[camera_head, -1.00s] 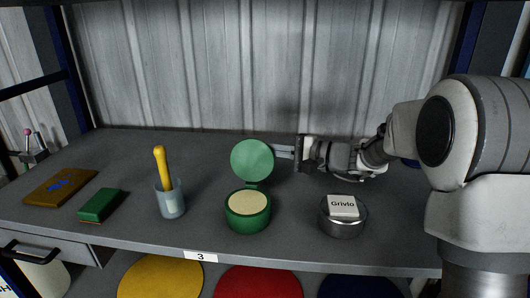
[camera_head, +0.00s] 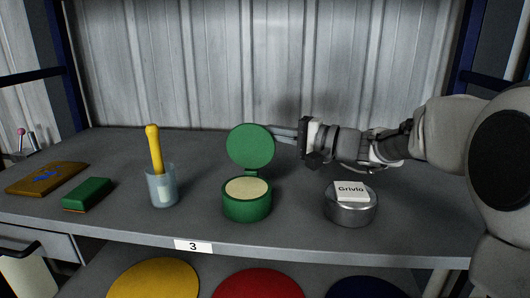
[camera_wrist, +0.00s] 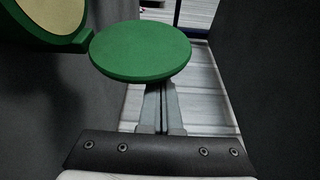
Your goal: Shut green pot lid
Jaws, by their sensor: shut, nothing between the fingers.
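The green pot (camera_head: 247,207) stands upright on the grey shelf, with a pale cream filling showing inside. Its round green lid (camera_head: 250,147) is hinged at the back and stands open, roughly upright. In the wrist view the lid (camera_wrist: 140,50) appears as a green disc in front of the fingertips, and part of the pot (camera_wrist: 42,32) shows at upper left. My gripper (camera_head: 277,133) is shut and empty, pointing left, with its fingertips at or behind the lid's right edge. The wrist view shows the fingers (camera_wrist: 161,95) together, their tips hidden by the lid. Contact cannot be told.
A metal tin (camera_head: 351,212) with a white labelled block (camera_head: 350,190) stands right of the pot. A glass (camera_head: 161,190) with a yellow-handled tool (camera_head: 153,148) stands left. A green block (camera_head: 87,194) and brown board (camera_head: 45,178) lie farther left. A corrugated wall (camera_head: 330,70) closes the back.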

